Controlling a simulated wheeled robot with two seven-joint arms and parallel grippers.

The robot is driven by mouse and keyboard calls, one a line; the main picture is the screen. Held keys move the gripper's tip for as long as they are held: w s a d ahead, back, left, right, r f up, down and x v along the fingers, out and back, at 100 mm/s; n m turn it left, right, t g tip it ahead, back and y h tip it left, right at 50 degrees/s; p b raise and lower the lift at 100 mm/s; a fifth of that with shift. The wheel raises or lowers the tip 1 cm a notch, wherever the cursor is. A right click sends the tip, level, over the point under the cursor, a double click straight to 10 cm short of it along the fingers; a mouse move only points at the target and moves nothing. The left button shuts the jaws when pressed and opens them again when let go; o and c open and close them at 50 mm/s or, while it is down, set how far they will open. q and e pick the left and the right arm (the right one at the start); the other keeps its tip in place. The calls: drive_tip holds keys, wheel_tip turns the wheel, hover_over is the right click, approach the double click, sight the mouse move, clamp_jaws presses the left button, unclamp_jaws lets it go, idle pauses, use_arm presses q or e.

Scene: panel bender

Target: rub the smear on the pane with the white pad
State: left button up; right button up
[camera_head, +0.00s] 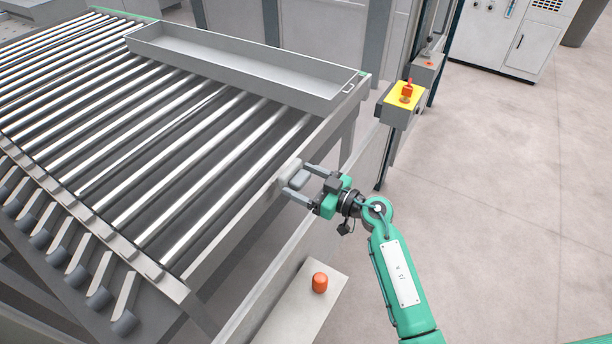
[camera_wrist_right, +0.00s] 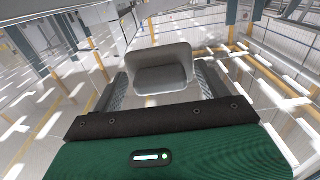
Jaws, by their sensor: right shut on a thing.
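My right gripper (camera_head: 298,184) is shut on the white pad (camera_head: 290,172), which sits between its fingertips at the right edge of the roller table. The right wrist view shows the pad (camera_wrist_right: 160,68) as a light grey-white block with rounded corners, held between the two fingers of the gripper (camera_wrist_right: 160,85). I cannot clearly make out the pane or the smear in either view. I cannot tell whether the pad touches anything beyond the fingers. My left gripper is not in view.
The roller table (camera_head: 215,285) fills the left, with a long grey tray (camera_head: 240,75) across its far end. A yellow box with a red button (camera_head: 404,95) stands beyond my gripper. An orange knob (camera_head: 320,282) tops a light box nearer. Open floor (camera_head: 520,190) lies right.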

drive_tip(key=shift+s+a+r, duration=0.2)
drive_tip(key=shift+s+a, duration=0.15)
drive_tip(key=shift+s, duration=0.05)
drive_tip(key=shift+s+a+f, duration=0.15)
drive_tip(key=shift+s+a, duration=0.05)
drive_tip(key=shift+s, duration=0.1)
drive_tip(key=shift+s+a, duration=0.65)
drive_tip(key=shift+s, duration=0.25)
drive_tip(key=shift+s+a, duration=0.6)
drive_tip(key=shift+s, duration=0.25)
drive_tip(key=shift+s+a, duration=0.65)
drive_tip(key=shift+s, duration=0.25)
drive_tip(key=shift+s+a, duration=0.4)
drive_tip(key=shift+s, duration=0.2)
drive_tip(key=shift+w+r, duration=0.15)
drive_tip(key=shift+r, duration=0.6)
drive_tip(key=shift+w+d, duration=1.05)
drive_tip(key=shift+w, duration=0.35)
drive_tip(key=shift+w+d, duration=1.05)
drive_tip(key=shift+w, duration=0.4)
drive_tip(key=shift+w+d, duration=1.05)
drive_tip(key=shift+w, duration=0.35)
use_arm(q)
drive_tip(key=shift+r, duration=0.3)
use_arm(e)
drive_tip(key=shift+s, duration=0.1)
drive_tip(key=shift+v, duration=2.95)
